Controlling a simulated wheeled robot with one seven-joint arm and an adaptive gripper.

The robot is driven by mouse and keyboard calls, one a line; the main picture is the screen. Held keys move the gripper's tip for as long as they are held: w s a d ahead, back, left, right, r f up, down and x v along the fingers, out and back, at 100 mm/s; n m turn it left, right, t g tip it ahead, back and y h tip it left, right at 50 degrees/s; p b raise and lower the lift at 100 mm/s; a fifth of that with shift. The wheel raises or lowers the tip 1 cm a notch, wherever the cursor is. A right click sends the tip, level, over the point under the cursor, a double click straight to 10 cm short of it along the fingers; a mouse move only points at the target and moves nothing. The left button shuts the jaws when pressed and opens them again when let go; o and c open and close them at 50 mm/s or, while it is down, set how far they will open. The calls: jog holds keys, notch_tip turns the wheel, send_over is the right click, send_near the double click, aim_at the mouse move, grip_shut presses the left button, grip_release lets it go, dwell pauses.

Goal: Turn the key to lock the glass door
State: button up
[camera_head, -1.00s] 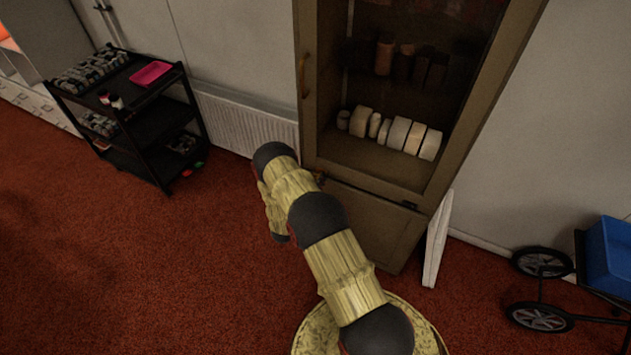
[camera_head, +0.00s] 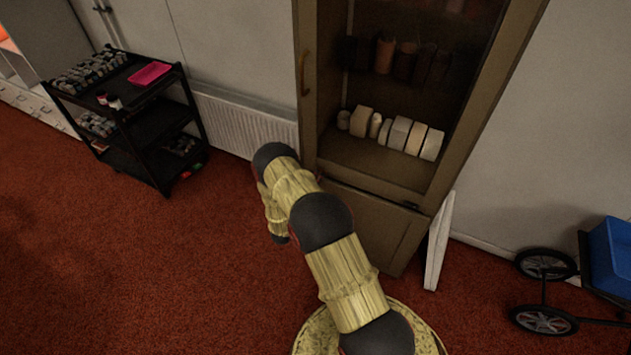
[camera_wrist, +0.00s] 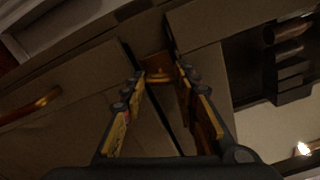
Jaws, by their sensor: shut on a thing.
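The tall brown cabinet has a glass door (camera_head: 311,120), framed in wood, with a brass handle (camera_head: 306,75) on its left side. The door looks closed in the head view. In the wrist view, a small brass key (camera_wrist: 158,72) is at the cabinet front, between the fingertips of my gripper (camera_wrist: 160,80). The yellow-sided fingers are shut on it. The key's far end and the keyhole cannot be made out. A brass handle also shows at left in the wrist view (camera_wrist: 32,107). In the head view my arm hides the gripper and the key.
White and brown blocks (camera_head: 400,134) stand on the cabinet shelves. A white panel (camera_head: 438,243) leans at the cabinet's right. A black shelf cart (camera_head: 150,128) stands at left, a radiator (camera_head: 240,125) behind. A blue wheeled cart (camera_head: 608,255) is at right. Red carpet at left is clear.

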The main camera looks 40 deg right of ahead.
jog(key=shift+w+n, duration=0.1)
jog(key=shift+n, duration=1.9)
jog(key=o, duration=1)
jog(key=shift+o, duration=0.6)
jog(key=shift+a, duration=0.1)
jog(key=v, duration=1.2)
jog(key=shift+f, duration=0.1)
